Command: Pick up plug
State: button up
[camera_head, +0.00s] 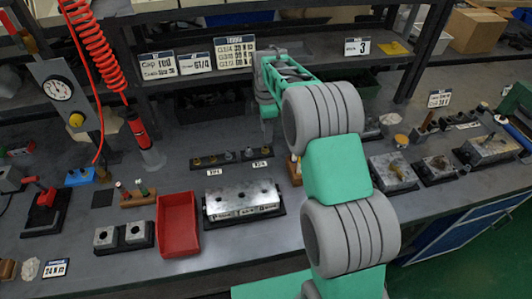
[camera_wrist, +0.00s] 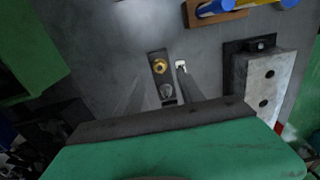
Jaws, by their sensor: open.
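A dark strip (camera_head: 207,161) on the bench holds several small plugs, some brass and some grey, in a row. In the wrist view a brass plug (camera_wrist: 159,66) and a grey plug (camera_wrist: 167,90) show on the strip, between the two grey fingers. My gripper (camera_head: 268,140) points down over the right end of the strip and also shows in the wrist view (camera_wrist: 163,80). It is open and holds nothing. The arm and fingers hide part of the strip's right end. I cannot tell the exact height of the fingertips above the plugs.
A metal valve block (camera_head: 242,199) stands in front of the strip, and a red tray (camera_head: 177,225) lies to its left. White labels (camera_head: 213,172) sit by the strip. A shelf (camera_head: 200,85) runs behind. More metal blocks (camera_head: 391,172) stand to the right.

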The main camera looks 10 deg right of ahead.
aim_at(265, 148)
notch_tip(265, 148, down, 8)
jog(key=shift+w+a+r+p, duration=0.1)
jog(key=shift+a+r+p, duration=0.1)
jog(key=shift+p, duration=0.9)
grip_shut()
